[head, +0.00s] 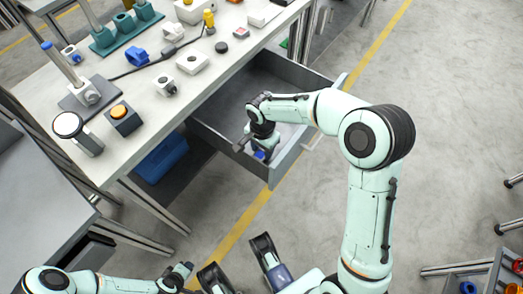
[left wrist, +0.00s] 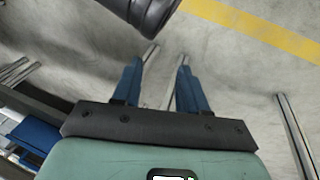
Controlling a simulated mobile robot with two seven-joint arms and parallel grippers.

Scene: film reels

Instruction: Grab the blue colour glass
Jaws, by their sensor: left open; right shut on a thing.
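My right gripper (head: 259,146) reaches down into the open drawer (head: 232,97), near its front right corner. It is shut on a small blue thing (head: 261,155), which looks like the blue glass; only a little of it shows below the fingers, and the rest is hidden. I cannot tell whether it touches the drawer floor. My left gripper (head: 181,275) is low at the bottom of the head view, away from the table. In the left wrist view its two blue fingers (left wrist: 164,84) are apart with nothing between them.
The white table (head: 150,120) above the drawer holds a black box with an orange button (head: 122,117), a blue part (head: 137,55), a teal holder (head: 125,35) and several small devices. A blue bin (head: 162,158) sits under the table.

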